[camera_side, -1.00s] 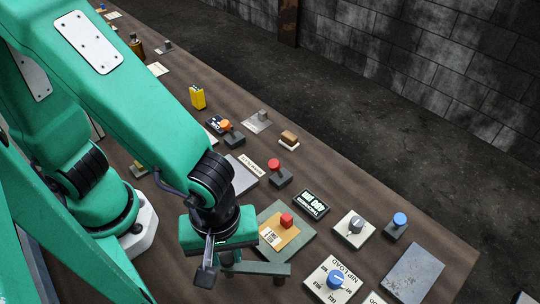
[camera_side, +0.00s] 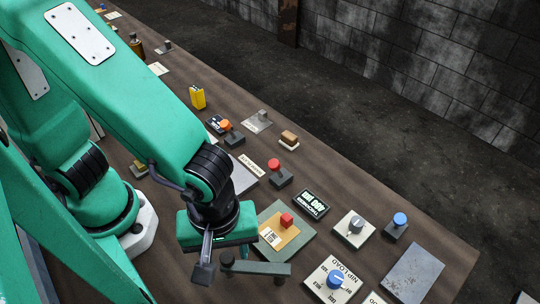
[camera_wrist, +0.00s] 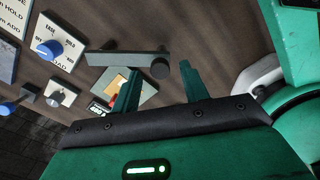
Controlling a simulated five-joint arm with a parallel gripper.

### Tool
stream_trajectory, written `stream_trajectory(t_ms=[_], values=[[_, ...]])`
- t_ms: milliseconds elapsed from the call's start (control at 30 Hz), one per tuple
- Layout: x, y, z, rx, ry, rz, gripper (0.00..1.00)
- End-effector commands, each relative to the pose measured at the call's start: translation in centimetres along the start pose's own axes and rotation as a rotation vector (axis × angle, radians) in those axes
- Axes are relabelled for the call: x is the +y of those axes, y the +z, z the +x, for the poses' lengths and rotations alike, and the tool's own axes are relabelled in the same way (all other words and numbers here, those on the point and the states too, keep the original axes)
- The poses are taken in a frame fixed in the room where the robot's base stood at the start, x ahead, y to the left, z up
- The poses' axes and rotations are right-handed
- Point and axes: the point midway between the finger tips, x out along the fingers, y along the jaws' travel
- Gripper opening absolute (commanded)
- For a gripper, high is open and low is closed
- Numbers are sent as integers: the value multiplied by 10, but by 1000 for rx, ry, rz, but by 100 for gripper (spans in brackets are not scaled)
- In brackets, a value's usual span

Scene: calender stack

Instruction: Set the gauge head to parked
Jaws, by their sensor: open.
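A grey bar with a dark round knob (camera_side: 262,268), which looks like the gauge head's swing arm, lies over the table in front of a green-grey plate in the side view. It also shows in the wrist view (camera_wrist: 118,63), its knob at the right end. No "parked" mark is readable. My gripper (camera_side: 222,262) is open and empty above the bar's knob end. In the wrist view my gripper's two fingers (camera_wrist: 159,80) stand apart, and the knob appears between them. Whether a finger touches the knob, I cannot tell.
A tan plate with a red knob (camera_side: 286,220) is just behind the bar. A thickness display (camera_side: 310,203), a blue dial marked NIP LOAD (camera_side: 335,279) and a grey dial (camera_side: 356,225) stand to the right. A bare grey plate (camera_side: 413,275) lies near the table's right end.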

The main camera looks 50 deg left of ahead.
Motion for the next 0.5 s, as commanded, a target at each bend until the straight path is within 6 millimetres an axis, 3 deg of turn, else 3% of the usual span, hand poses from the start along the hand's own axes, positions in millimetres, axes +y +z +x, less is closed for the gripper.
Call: stream_trajectory(t_ms=[500], values=[[0, 0, -58, -1, 2, 1, 45]])
